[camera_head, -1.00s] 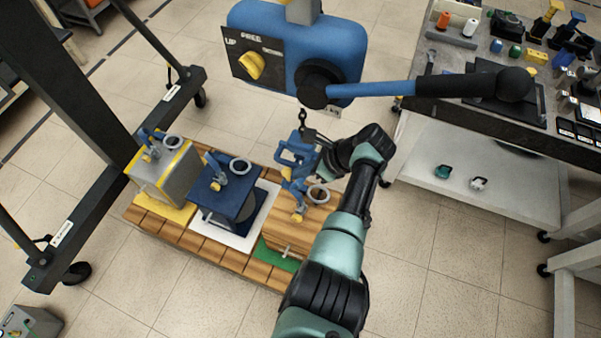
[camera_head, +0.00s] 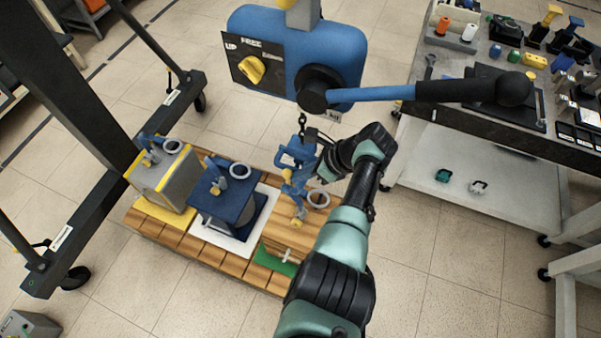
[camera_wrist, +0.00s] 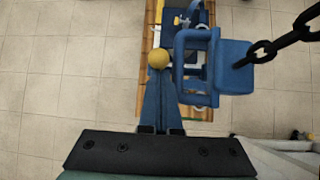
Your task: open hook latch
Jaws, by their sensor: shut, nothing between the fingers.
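The blue hook (camera_head: 291,160) hangs from a dark chain (camera_head: 303,124) above the wooden block. In the wrist view the hook's blue frame and body (camera_wrist: 232,67) are at upper right, with the chain (camera_wrist: 277,45) running off to the right. A yellow ball (camera_wrist: 159,58) shows left of the hook's frame; its attachment is unclear. My gripper (camera_head: 322,165) is right beside the hook. In the wrist view its blue fingers (camera_wrist: 158,85) are together and empty, pointing at the yellow ball. I cannot tell whether they touch it. The hook's latch cannot be made out clearly.
Below stand a grey block (camera_head: 172,178), a blue block (camera_head: 215,208) and a wooden block (camera_head: 285,233) on a wooden pallet (camera_head: 217,254). A blue hoist unit (camera_head: 345,60) with a lever (camera_head: 410,93) hangs above. A tool cart (camera_head: 455,105) stands at right.

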